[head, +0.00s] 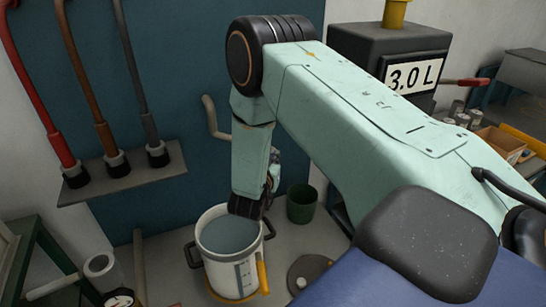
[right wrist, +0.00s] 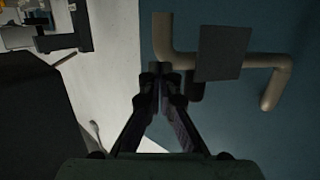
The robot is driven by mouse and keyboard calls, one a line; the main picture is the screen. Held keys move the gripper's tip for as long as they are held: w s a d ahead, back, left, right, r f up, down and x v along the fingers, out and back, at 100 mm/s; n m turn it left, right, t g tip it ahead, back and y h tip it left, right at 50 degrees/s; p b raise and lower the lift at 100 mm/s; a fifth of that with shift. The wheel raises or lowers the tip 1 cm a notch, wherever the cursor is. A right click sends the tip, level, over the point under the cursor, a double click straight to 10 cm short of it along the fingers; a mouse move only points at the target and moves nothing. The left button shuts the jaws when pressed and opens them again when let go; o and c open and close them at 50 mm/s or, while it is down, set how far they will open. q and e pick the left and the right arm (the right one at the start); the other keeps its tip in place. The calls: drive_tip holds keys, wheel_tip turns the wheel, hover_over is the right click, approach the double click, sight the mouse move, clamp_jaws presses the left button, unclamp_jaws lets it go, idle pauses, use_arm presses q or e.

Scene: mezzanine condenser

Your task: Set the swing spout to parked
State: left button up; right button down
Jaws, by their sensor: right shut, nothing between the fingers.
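A beige bent pipe, which looks like the swing spout (head: 211,118), shows against the blue wall panel in the head view, partly hidden behind my right arm. In the right wrist view the bent pipe (right wrist: 272,88) runs across the top right, with a grey square plate (right wrist: 221,52) in front of its middle. My right gripper (head: 246,208) points down over the white bucket in the head view. In the right wrist view its fingers (right wrist: 160,80) are together and empty, their tips overlapping the pipe's left bend in the picture; I cannot tell whether they touch. My left gripper is not in view.
The white bucket (head: 232,277) with greyish liquid stands on the floor, a green bin (head: 301,204) beside it. A dark box labelled 3.0 L (head: 360,45) stands at upper right.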

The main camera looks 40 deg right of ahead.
drive_tip(key=shift+d, duration=0.15)
drive_tip(key=w+d+n+t+y+b, duration=0.2)
drive_tip(key=w+d+b, duration=0.3)
drive_tip(key=w+d, duration=0.7)
drive_tip(key=d+n+t, duration=0.1)
drive_tip(key=d, duration=0.2)
drive_tip(key=shift+w+d+y+b, duration=0.3)
drive_tip(key=shift+d+b, duration=0.05)
drive_tip(key=shift+f, duration=0.1)
drive_tip(key=shift+w, duration=0.1)
drive_tip(key=v, duration=1.2)
